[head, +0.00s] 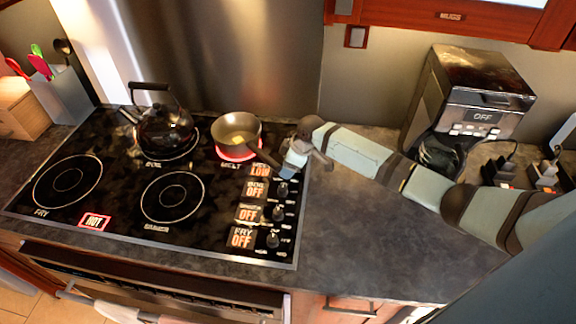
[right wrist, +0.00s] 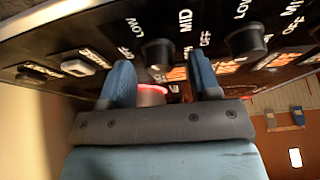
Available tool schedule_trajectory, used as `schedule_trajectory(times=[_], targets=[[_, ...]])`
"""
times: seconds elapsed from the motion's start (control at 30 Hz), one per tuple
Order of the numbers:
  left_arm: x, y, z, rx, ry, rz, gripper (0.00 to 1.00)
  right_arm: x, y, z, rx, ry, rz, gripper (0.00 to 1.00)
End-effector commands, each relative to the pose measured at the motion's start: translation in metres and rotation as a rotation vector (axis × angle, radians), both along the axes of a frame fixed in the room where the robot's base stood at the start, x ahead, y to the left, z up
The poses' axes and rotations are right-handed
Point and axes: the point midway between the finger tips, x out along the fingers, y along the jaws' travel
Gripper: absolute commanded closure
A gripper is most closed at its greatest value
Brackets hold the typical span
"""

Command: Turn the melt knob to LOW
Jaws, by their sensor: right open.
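The cooktop (head: 120,210) has a column of black knobs at its right side. My right gripper (head: 297,162) is over the top of that column and hides the melt knob in the head view. The melt display (head: 261,171), partly covered, shows LOW in red. In the right wrist view my right gripper (right wrist: 163,83) has its blue fingers apart. A black knob (right wrist: 158,52) stands beyond and between the fingertips; contact cannot be told. A pan (head: 236,130) with something yellow in it sits on the red-lit melt burner. My left gripper is not in view.
Lower knobs (head: 278,213) show OFF displays beside them. A black kettle (head: 165,130) stands on the back left burner. A red HOT sign (head: 94,222) glows at the front. A coffee maker (head: 485,90) stands at the right. The counter (head: 345,225) right of the cooktop is clear.

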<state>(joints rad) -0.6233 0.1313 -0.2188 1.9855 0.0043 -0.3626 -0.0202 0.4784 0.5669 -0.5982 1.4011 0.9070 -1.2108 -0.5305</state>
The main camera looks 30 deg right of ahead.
Motion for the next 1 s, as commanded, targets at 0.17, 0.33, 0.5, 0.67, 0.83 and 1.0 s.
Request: schedule_trajectory(times=[0.17,0.33,0.5,0.67,0.83,1.0], targets=[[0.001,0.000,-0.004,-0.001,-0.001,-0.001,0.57,-0.007,-0.009,0.025,-0.002,-0.004,0.002,0.43],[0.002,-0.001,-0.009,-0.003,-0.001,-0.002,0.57,-0.016,-0.021,0.062,-0.002,-0.004,0.000,0.43],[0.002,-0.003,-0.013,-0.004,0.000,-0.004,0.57,-0.025,-0.032,0.094,-0.002,-0.002,0.000,0.43],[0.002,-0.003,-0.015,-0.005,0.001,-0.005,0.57,-0.030,-0.038,0.115,-0.001,-0.002,0.000,0.43],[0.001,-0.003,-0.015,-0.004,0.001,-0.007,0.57,-0.033,-0.040,0.123,-0.001,0.000,-0.001,0.43],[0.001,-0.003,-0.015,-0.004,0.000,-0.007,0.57,-0.033,-0.040,0.124,-0.001,0.000,-0.001,0.43]])
